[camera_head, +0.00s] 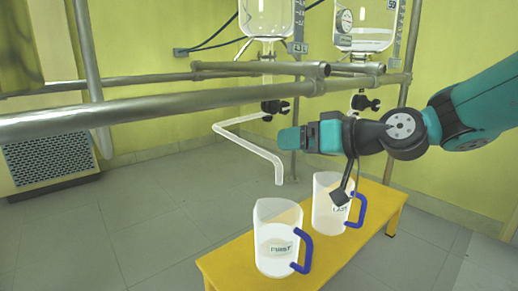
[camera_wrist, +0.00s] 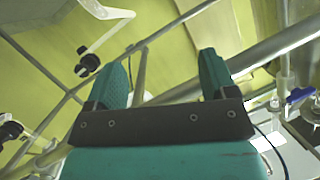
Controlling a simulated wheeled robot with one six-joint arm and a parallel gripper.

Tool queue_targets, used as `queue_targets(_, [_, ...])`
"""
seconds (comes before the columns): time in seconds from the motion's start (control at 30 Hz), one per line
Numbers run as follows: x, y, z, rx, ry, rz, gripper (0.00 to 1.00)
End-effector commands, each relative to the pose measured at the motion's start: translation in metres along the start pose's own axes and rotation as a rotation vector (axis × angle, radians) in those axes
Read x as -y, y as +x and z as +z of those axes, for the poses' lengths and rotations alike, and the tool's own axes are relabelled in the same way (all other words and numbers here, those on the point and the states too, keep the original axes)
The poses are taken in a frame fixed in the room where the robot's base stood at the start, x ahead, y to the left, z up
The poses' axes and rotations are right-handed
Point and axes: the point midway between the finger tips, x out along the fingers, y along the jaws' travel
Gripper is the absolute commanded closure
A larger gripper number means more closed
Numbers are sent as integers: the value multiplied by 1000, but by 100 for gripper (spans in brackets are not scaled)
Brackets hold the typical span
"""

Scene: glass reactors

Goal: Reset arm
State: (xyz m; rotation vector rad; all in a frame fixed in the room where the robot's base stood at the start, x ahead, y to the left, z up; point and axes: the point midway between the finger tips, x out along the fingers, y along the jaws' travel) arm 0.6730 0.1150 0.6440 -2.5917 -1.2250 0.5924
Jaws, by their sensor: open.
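My arm reaches in from the right in the head view. My gripper (camera_head: 296,139) is held above the yellow bench, near the bent outlet pipe. In the wrist view my gripper (camera_wrist: 162,75) shows two teal fingers spread wide apart, with nothing between them. It touches neither jug. The jug labelled FIRST (camera_head: 277,234) stands upright at the front of the bench, with a blue handle on its right. A second jug (camera_head: 327,205) with a blue handle stands behind it, partly hidden by a dark part of my arm.
The yellow bench (camera_head: 235,264) stands on grey tiles. Metal pipes (camera_head: 150,108) cross in front of the gripper at left. Two glass reactors (camera_head: 266,18) hang behind, with black valves (camera_head: 275,107) below them. Floor at left is clear.

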Motion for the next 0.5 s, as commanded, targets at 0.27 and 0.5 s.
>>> queue_targets(0.27, [122, -119, 14, 590, 19, 54, 22])
queue_targets(0.5, [176, -233, 39, 989, 74, 169, 22])
